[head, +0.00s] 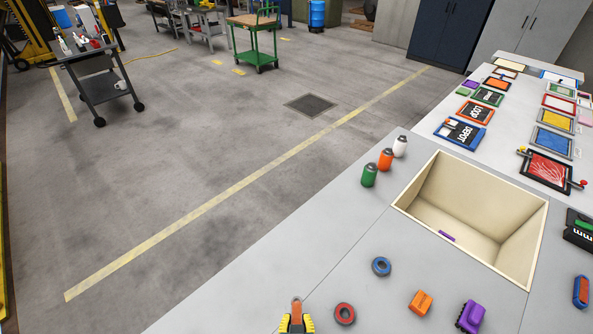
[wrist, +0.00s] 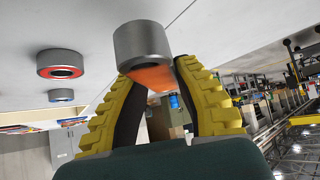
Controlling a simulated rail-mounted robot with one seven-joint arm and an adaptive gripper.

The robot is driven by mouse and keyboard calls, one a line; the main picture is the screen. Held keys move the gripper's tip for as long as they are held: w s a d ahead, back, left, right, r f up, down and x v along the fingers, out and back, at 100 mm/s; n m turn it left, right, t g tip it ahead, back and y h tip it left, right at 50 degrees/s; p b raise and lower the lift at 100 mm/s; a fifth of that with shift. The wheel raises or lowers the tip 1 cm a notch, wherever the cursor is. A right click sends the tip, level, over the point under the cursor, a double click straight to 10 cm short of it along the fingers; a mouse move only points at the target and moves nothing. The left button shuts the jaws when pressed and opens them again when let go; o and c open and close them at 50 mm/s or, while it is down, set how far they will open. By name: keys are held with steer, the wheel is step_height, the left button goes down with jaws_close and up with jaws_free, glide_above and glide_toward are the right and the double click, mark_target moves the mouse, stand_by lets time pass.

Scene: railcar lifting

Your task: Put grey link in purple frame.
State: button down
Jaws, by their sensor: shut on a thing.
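My gripper (head: 297,322) is at the bottom edge of the head view, near the table's front edge. Its yellow fingers (wrist: 160,95) are shut on a grey-and-orange piece (wrist: 143,42), with a round grey end and an orange part between the fingers. I cannot tell for certain that this is the grey link. A small purple item (head: 470,84) lies among the frames at the far right; I cannot tell whether it is the purple frame. A purple strip (head: 447,236) lies inside the open bin.
The cream-walled bin (head: 425,212) is sunk in the table. A red ring (head: 344,313), blue ring (head: 381,266), orange block (head: 421,302) and purple block (head: 470,316) lie in front. Green, orange and white canisters (head: 386,159) stand left of the bin. Colored frames (head: 548,168) fill the far table.

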steer(key=s+r+p, duration=0.3)
steer(key=r+p, duration=0.8)
steer(key=p, duration=0.1)
steer(key=s+r+p, duration=0.4)
steer(key=r+p, duration=0.7)
steer(key=p, duration=0.2)
steer(key=shift+s, duration=0.25)
